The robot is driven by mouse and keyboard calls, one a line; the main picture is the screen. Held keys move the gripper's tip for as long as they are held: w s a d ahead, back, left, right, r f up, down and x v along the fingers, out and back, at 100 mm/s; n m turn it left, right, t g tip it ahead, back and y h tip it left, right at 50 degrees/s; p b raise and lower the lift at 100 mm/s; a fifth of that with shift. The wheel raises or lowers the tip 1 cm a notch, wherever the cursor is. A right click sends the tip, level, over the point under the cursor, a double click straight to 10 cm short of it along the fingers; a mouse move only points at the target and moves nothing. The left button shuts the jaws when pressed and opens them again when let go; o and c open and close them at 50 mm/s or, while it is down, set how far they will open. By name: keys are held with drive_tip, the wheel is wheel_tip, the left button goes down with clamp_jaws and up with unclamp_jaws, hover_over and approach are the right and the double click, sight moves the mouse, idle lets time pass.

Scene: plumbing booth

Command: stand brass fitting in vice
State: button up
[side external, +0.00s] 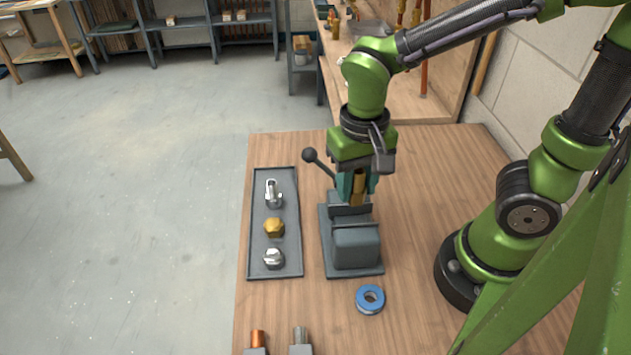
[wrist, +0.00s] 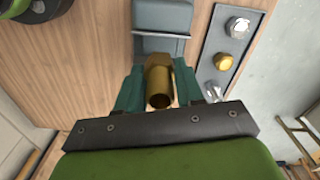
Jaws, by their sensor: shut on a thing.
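The brass fitting (wrist: 159,88) is between the teal fingers of my gripper (wrist: 158,92), which are shut on it. In the side view the fitting (side external: 357,190) is upright in my gripper (side external: 356,186), directly over the vice. The grey vice (side external: 356,248) stands on the wooden bench, with a black ball-ended lever at its far left; it also shows in the wrist view (wrist: 162,20). The fingers and fitting cover the gap between the jaws, so I cannot tell whether the fitting touches the vice.
A dark tray (side external: 289,262) left of the vice holds a shackle-like metal part (side external: 273,193), a brass hex piece (side external: 274,228) and a silver hex piece (side external: 273,258). A blue tape ring (side external: 370,299) lies in front of the vice. Copper (side external: 257,340) and grey (side external: 299,338) pipe ends stand at the front edge.

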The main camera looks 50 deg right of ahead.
sight(355, 189)
drive_tip(key=shift+f, duration=3.25)
drive_tip(key=o, duration=1.5)
drive_tip(key=shift+a, duration=0.1)
drive_tip(key=o, duration=0.3)
drive_tip(key=shift+a+r, duration=0.1)
drive_tip(key=shift+r, duration=2.4)
